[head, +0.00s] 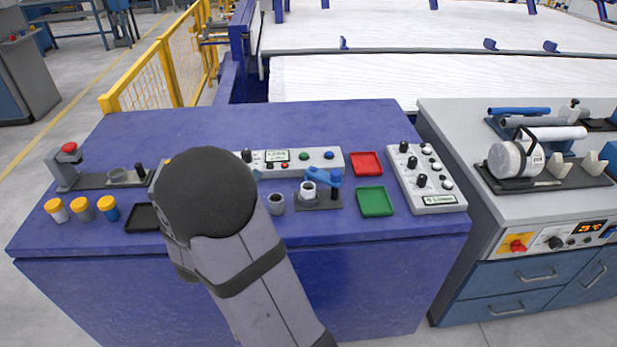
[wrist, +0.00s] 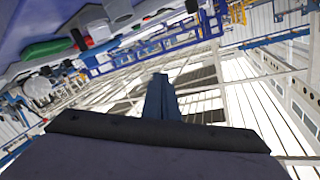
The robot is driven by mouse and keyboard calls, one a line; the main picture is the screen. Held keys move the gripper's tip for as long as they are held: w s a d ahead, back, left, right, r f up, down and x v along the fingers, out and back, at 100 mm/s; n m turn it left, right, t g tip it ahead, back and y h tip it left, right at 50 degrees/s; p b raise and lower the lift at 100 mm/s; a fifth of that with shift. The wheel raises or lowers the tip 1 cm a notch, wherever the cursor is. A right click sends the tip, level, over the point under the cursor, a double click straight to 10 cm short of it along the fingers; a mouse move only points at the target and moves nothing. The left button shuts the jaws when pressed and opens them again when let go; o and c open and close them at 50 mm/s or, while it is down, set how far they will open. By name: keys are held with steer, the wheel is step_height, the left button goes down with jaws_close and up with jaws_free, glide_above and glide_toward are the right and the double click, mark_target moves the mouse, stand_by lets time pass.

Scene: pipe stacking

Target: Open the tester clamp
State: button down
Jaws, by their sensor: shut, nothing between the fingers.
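The tester stands near the middle of the blue bench, with a blue clamp (head: 322,178) beside and above a white ring-shaped piece (head: 309,190) on a dark base plate (head: 318,203). I cannot tell for sure from this view whether the clamp is open or shut. My gripper (wrist: 162,97) shows only in the wrist view, its two fingers together with nothing between them. In the head view my arm hides the gripper and part of the bench left of the tester.
A grey cup (head: 276,204) stands left of the tester. A red tray (head: 366,164), a green tray (head: 376,201) and a control box (head: 427,178) lie to the right. Several yellow-capped jars (head: 81,208) and a red-button press (head: 66,165) stand at the left.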

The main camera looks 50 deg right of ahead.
steer(key=s+d+f+m+g+y, duration=0.1)
steer(key=s+f+m+g, duration=0.4)
steer(key=m, duration=1)
steer(key=shift+s+m, duration=0.4)
steer(key=shift+s, duration=0.25)
steer(key=shift+d, duration=0.15)
steer(key=p, duration=0.2)
glide_toward(315, 178)
steer(key=x, duration=0.4)
steer(key=shift+d+f, duration=0.15)
steer(key=shift+d, duration=0.8)
steer(key=shift+w, duration=0.1)
steer(key=shift+f, duration=0.1)
